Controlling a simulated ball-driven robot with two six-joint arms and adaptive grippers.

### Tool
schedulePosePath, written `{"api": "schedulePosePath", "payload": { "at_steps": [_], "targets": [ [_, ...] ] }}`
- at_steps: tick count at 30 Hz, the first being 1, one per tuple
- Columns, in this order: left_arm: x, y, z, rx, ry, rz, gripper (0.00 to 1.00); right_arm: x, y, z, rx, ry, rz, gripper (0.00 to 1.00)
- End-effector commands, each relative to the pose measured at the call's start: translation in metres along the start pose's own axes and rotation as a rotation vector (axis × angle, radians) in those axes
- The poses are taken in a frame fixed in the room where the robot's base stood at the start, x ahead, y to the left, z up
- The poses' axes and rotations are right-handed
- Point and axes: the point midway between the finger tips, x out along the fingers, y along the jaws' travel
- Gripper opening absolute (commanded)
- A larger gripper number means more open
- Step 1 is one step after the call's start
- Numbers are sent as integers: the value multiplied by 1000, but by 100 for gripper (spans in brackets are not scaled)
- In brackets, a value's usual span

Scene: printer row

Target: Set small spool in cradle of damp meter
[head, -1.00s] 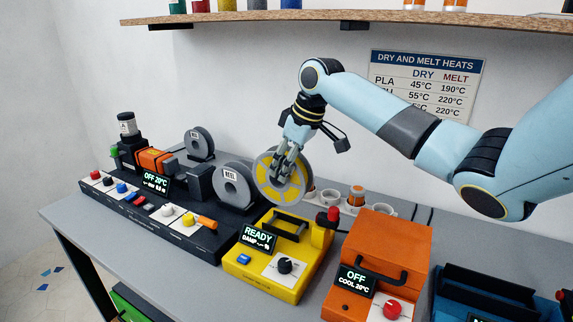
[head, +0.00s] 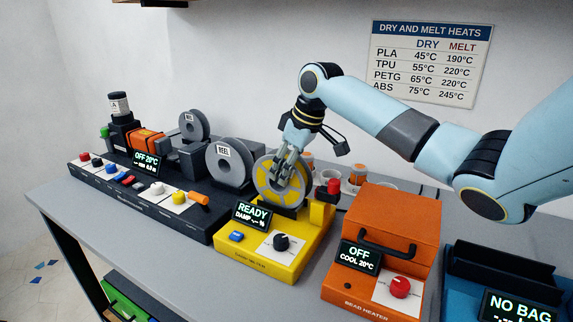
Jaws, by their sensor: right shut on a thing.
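The small spool (head: 266,186) has a grey rim and yellow spokes. It stands upright in the head view, low over the back of the yellow damp meter (head: 290,262). My right gripper (head: 285,176) is shut on the spool near its middle. The spool's lower edge is at the dark cradle (head: 291,213), which it mostly hides; I cannot tell whether it touches. The meter's screen (head: 253,214) reads READY and DAMP with no number. My left gripper is not in view.
Left of the meter stands a black machine (head: 130,200) with a grey reel (head: 231,165) close to the spool. A red knob (head: 334,187) rises at the meter's right. The orange bead heater (head: 385,245) and a blue unit (head: 500,275) stand further right. Cups (head: 357,174) stand behind.

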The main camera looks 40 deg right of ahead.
Motion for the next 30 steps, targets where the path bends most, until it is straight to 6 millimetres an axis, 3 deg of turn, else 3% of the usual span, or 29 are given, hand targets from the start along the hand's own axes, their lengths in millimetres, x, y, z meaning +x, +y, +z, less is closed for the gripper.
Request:
{"api": "schedulePosePath", "payload": {
  "at_steps": [8,9,15,24,30],
  "targets": [
    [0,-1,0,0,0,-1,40,1,0,0,0,2,0,0],
    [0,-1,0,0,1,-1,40,1,0,0,0,2,0,44],
    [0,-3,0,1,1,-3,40,2,0,0,0,1,0,69],
    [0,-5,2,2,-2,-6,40,0,0,1,0,0,0,69],
    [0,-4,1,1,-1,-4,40,-30,1,1,-2,1,4,69]
  ]
}}
